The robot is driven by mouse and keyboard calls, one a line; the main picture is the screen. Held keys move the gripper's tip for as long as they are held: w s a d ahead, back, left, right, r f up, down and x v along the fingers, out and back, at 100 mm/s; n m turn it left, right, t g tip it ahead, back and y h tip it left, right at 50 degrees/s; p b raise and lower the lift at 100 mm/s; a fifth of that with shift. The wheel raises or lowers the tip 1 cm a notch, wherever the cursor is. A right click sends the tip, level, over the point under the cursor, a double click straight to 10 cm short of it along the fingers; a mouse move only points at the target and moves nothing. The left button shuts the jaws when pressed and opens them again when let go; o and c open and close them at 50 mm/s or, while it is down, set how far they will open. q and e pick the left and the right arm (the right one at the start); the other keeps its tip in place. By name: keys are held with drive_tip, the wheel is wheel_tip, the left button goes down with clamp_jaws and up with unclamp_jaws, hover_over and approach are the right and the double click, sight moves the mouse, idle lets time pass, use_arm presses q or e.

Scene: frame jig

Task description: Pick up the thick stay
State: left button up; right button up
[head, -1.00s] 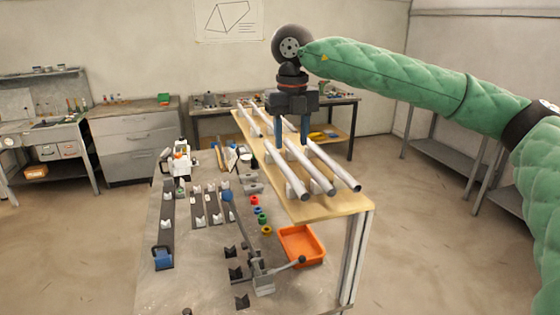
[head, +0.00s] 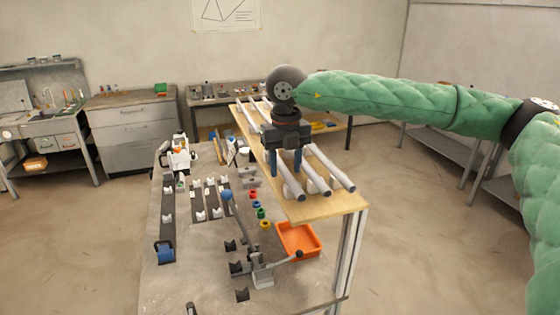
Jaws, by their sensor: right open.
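Several pale metal tubes lie side by side on the raised wooden shelf. At the near end I see a left tube (head: 293,188), a middle tube (head: 316,180) and a right tube (head: 335,172). They look close in thickness, so I cannot tell for sure which is the thick stay. My right gripper (head: 285,170) points down over the shelf, open, with its two blue fingers apart. Its fingertips are low at the left and middle tubes. The left tube seems to run between them, but the gripper body hides the tubes' middle stretch. My left gripper is out of view.
The wooden shelf (head: 318,208) stands along the right of the grey workbench (head: 190,285). An orange tray (head: 298,240), a lever tool with a blue knob (head: 228,195), coloured rings and dark V-blocks stand left of and below it. The floor at right is clear.

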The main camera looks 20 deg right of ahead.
drive_tip(key=shift+f, duration=0.2)
drive_tip(key=shift+c, duration=0.3)
clamp_jaws()
drive_tip(key=shift+r, duration=0.1)
